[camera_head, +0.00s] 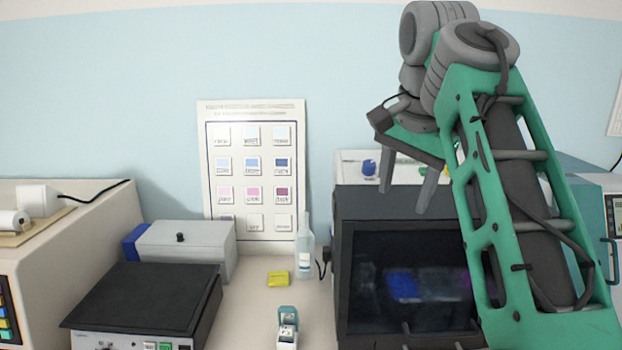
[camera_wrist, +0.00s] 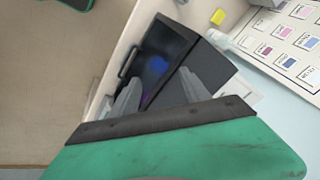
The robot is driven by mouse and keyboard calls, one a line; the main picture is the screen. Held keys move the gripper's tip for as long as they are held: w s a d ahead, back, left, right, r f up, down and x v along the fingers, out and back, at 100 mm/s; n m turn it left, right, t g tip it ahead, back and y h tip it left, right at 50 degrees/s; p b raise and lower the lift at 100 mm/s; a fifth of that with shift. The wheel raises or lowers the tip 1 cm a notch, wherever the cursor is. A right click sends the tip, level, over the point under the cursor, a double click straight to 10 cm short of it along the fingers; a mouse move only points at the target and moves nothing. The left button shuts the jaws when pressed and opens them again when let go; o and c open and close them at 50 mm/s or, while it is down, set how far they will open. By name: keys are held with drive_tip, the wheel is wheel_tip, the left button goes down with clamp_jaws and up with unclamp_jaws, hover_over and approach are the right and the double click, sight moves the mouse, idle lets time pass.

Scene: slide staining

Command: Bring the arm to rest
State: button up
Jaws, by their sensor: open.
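My gripper (camera_head: 406,190) is at the right of the head view, raised in front of and above the dark box-shaped device (camera_head: 405,285). Its two grey fingers point down and stand apart, with nothing between them. My green arm rises from the lower right and bends over at the top. In the wrist view the fingers of my gripper (camera_wrist: 160,95) show against the dark device (camera_wrist: 165,60), with empty space between them. Whether the fingers touch anything cannot be told from the wrist view, but nothing is held.
A chart (camera_head: 252,170) leans on the wall. A bottle (camera_head: 305,255), a yellow block (camera_head: 278,279) and a small teal-and-white item (camera_head: 287,328) stand on the bench. A black-topped device (camera_head: 145,295) and a grey box (camera_head: 185,247) are at left. Space above the bench's left half is clear.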

drive_tip(key=s+f+n, duration=0.3)
drive_tip(key=s+f, duration=0.1)
drive_tip(key=f, duration=0.7)
drive_tip(key=s+f+n, duration=0.3)
drive_tip(key=s+f, duration=0.2)
drive_tip(key=f, duration=0.7)
drive_tip(key=s+f+n, duration=0.3)
drive_tip(key=s+f, duration=0.2)
drive_tip(key=f, duration=0.7)
drive_tip(key=shift+s+f, duration=0.15)
